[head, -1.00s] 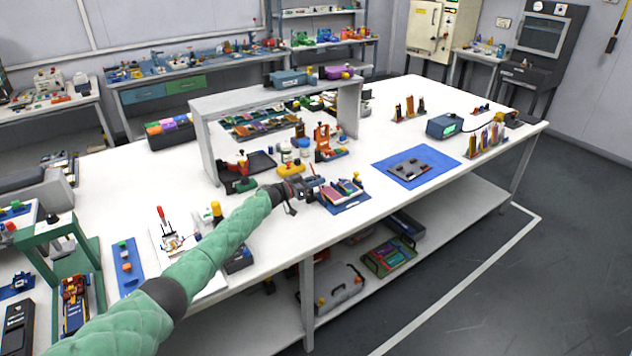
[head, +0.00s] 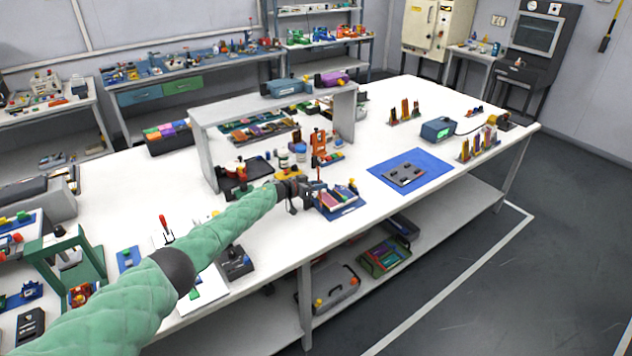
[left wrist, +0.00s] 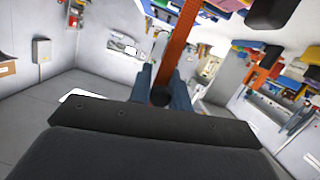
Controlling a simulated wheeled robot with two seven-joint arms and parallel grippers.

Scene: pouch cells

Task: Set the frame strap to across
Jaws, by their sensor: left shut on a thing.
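My left gripper (head: 314,188) reaches in from the left to the near middle of the white table. It is shut on an orange strap (left wrist: 180,45), which runs up between the blue-grey fingers in the left wrist view. In the head view an orange upright piece (head: 318,143) stands just above and behind the gripper; I cannot tell where the strap ends there. A blue holder with flat coloured cells (head: 340,203) sits right beside and below the gripper, partly hidden by it. My right gripper is not in view.
A grey shelf (head: 200,155) spans the table behind, with jars (head: 283,158) and a dark tray (head: 240,187) nearby. A blue mat (head: 432,165) with a grey plate lies to the right.

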